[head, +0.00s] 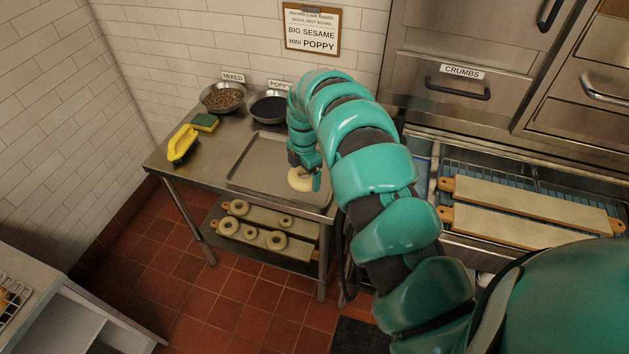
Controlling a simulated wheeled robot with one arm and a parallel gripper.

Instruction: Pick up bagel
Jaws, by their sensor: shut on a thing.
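A pale, plain bagel (300,180) is at the right part of the grey tray (262,160) on the steel table. My gripper (306,176) reaches down over the tray and is shut on this bagel. The fingers hide part of the bagel. I cannot tell whether the bagel touches the tray or is just above it. Several more pale bagels (239,207) lie on boards on the table's lower shelf.
A bowl of mixed seeds (222,97) and a bowl of poppy seeds (270,107) stand at the back of the table. A yellow brush (182,143) and a sponge (206,122) are at left. Long boards (530,200) lie right. The tray's left part is bare.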

